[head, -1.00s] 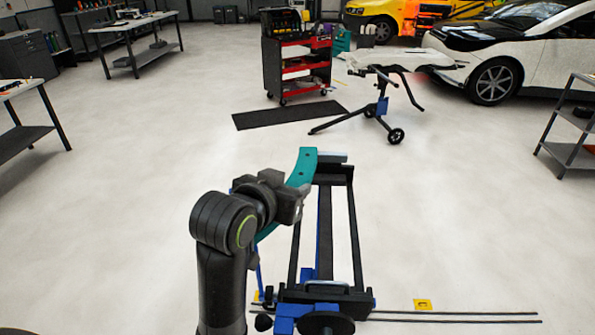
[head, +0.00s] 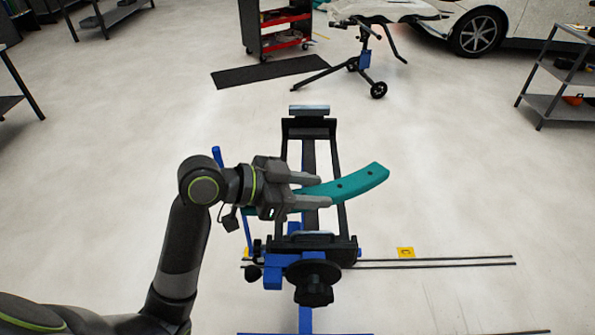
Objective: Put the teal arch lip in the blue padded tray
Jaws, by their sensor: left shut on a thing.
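The teal arch lip (head: 358,184) is a curved strip with dark holes. My left gripper (head: 322,190) comes in from the left and is shut on it. The lip's free end points right and slightly up in the picture. Its other end shows under and behind the gripper. The lip appears over the black and blue stand (head: 340,170); I cannot tell whether it touches the stand. I cannot make out a blue padded tray in this view. My right gripper is out of view.
A yellow marker (head: 405,253) lies by dark floor rails on the right. A black mat (head: 268,72), a tool cart (head: 272,28) and a wheeled stand (head: 365,58) are farther back. A grey shelf (head: 565,75) stands at right. The pale floor between is clear.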

